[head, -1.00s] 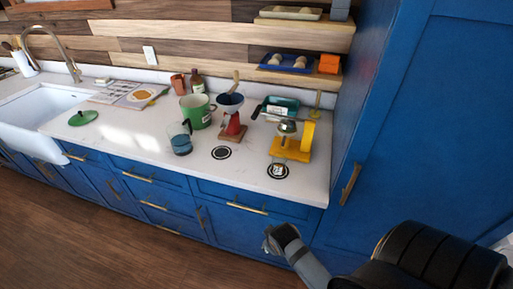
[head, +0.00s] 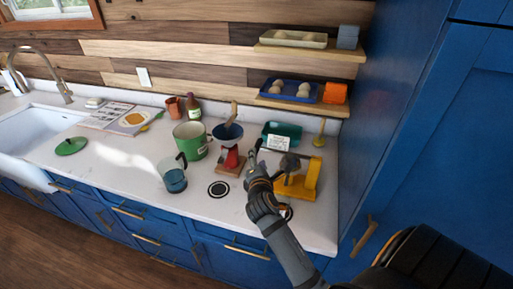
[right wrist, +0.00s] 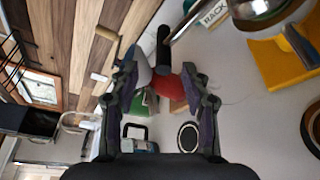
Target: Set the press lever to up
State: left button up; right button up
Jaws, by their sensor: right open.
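The yellow press (head: 310,180) stands on the right part of the white counter, with a metal head at its top. In the right wrist view the press (right wrist: 275,62) is at the upper right. Its lever has a black handle (right wrist: 163,46), which points from the press toward my right gripper (right wrist: 160,72). That gripper is open, and the handle shows just beyond the gap between its fingertips, not clearly gripped. In the head view my right gripper (head: 256,165) is left of the press and covers part of the lever. My left gripper is not in view.
A red grinder with a blue funnel (head: 228,131) stands close left of my right gripper. A green pot (head: 190,142) and a glass jug (head: 174,178) are farther left. A teal rack (head: 283,132) is behind the press. A tall blue cabinet (head: 400,125) bounds the right.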

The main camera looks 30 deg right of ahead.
jog(key=x, duration=0.5)
jog(key=p+x, duration=0.1)
jog(key=x, duration=0.2)
jog(key=shift+d+f, duration=0.2)
jog(key=shift+f, duration=0.2)
jog(key=shift+w+r, duration=0.1)
jog(key=shift+w, duration=0.05)
jog(key=shift+c, duration=2)
jog(key=c, duration=0.5)
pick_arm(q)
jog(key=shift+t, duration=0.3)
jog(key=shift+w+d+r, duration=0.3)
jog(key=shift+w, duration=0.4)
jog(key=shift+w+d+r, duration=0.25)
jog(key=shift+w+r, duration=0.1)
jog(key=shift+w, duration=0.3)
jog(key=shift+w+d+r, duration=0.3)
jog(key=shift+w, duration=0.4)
pick_arm(e)
grip_shut()
